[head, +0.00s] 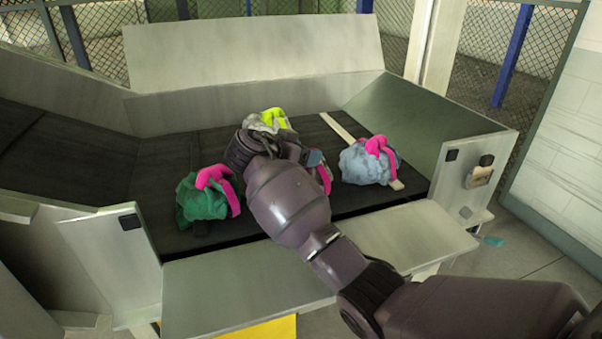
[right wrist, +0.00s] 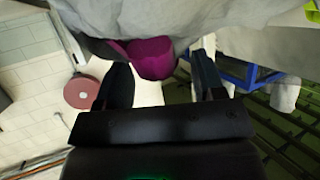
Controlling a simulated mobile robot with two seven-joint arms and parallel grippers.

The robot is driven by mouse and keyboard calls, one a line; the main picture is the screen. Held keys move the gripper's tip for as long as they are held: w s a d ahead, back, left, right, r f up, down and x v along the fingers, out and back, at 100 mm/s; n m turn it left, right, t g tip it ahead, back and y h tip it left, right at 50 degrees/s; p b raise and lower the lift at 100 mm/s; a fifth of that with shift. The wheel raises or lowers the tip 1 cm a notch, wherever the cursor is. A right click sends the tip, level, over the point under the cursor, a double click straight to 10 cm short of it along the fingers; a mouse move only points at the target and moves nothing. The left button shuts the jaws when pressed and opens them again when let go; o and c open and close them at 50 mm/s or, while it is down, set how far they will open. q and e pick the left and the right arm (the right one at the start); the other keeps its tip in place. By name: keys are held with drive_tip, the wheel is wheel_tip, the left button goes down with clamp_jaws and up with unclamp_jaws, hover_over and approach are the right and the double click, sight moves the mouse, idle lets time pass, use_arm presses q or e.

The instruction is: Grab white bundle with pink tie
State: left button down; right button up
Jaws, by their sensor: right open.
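In the right wrist view a pale grey-white bundle (right wrist: 215,22) fills the top, with its magenta-pink tie (right wrist: 150,57) hanging down between my fingers in the picture. My right gripper (right wrist: 162,76) is open, one finger on each side of the tie. I cannot tell whether the fingers touch it. In the head view my right arm covers most of this bundle; only a strip of its pink tie (head: 325,179) shows beside my wrist. My left gripper is in neither view.
On the black belt (head: 120,175), a green bundle with pink tie (head: 203,201) lies left of my arm, a pale blue-grey one with pink tie (head: 362,166) right, and a greyish one with yellow-green tie (head: 270,122) behind. Metal side walls (head: 415,135) bound the belt.

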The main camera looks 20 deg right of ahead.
clamp_jaws()
idle(0.3)
drive_tip(key=shift+r, duration=0.15)
